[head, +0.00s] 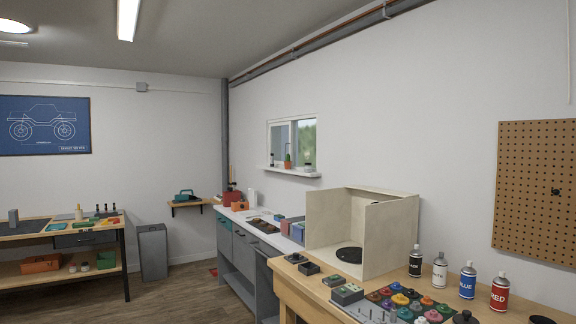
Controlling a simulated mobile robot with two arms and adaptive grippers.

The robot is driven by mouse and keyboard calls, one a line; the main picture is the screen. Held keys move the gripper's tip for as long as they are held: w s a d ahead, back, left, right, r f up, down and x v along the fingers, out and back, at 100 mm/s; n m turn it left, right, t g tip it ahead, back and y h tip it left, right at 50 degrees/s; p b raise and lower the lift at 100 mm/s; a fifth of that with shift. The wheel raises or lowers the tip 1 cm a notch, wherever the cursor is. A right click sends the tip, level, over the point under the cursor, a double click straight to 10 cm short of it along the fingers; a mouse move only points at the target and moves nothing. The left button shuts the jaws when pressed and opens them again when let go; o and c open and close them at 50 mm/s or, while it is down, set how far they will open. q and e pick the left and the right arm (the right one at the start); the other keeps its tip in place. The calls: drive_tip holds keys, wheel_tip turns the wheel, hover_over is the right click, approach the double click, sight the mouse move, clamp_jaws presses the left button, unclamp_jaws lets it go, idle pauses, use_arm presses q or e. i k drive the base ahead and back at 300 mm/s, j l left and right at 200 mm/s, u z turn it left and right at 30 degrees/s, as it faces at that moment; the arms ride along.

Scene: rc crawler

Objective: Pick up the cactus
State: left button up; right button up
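A small green cactus (288,158) in an orange-brown pot (288,165) stands on the window sill (291,172) on the right-hand wall, in the middle of the head view. It is far off and small in the picture. Neither of my grippers shows in this view.
A grey cabinet counter (233,253) runs along the wall below the window. A wooden workbench (285,285) with an open plywood booth (372,235) and several spray cans (467,280) is nearer at right. Another bench (62,236) and a grey bin (152,252) stand at left. Wood floor (185,295) between them is clear.

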sight(287, 163)
drive_tip(key=i+j+u, duration=0.3)
drive_tip(key=i, duration=1.05)
drive_tip(key=i+u, duration=0.25)
drive_tip(key=i, duration=2.05)
drive_tip(key=i+j, duration=0.15)
drive_tip(key=i, duration=0.8)
drive_tip(key=i+z, duration=0.4)
drive_tip(key=i+j+z, duration=0.25)
drive_tip(key=i+z, duration=0.15)
drive_tip(key=i+j+z, duration=0.4)
